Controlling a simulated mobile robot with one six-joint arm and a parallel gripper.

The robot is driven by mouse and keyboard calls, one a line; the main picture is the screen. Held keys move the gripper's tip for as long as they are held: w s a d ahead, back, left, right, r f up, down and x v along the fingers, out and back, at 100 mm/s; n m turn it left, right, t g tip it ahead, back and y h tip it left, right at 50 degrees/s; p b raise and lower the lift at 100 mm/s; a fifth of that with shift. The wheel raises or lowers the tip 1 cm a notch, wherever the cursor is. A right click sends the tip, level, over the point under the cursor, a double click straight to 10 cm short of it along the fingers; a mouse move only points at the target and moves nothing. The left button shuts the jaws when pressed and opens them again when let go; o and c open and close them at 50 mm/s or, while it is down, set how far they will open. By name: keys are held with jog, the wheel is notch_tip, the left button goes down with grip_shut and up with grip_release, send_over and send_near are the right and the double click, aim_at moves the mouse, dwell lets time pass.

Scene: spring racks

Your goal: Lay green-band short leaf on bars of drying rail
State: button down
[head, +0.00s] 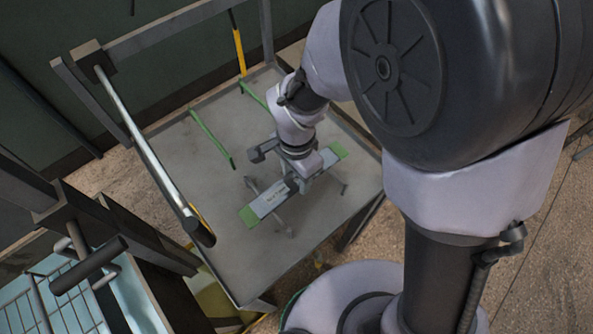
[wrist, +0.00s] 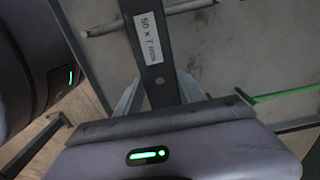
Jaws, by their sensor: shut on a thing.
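The short leaf (head: 268,203) is a flat grey strip with green bands at both ends. My gripper (head: 294,184) is shut on it near its middle, from above.
The bars stand over a grey tabletop (head: 190,160) in a metal frame. Two green bars (head: 212,140) lie to the left and behind, by a yellow post (head: 240,52). A round rail (head: 145,145) runs along the left side. A wire basket (head: 75,300) is at lower left.

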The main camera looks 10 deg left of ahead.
aim_at(297, 179)
jog(key=shift+f, duration=0.25)
jog(key=c, duration=0.7)
grip_release()
notch_tip(297, 179, up, 13)
jog(key=p, duration=0.5)
jog(key=s+d+r+n+t, duration=0.1)
jog(key=s+d+r+t, duration=0.1)
jog(key=d+r, duration=0.2)
jog(key=s+d+r+n+t+y, duration=0.1)
jog(key=s+d+r+t, duration=0.1)
jog(key=d+r, duration=0.3)
jog(key=s+d+r+n+t+y, duration=0.1)
jog(key=s+d+r, duration=0.2)
jog(key=d+r, duration=0.2)
jog(key=shift+s+d+r+n+t, duration=0.15)
jog(key=shift+d+n+t, duration=0.25)
jog(key=shift+d, duration=0.8)
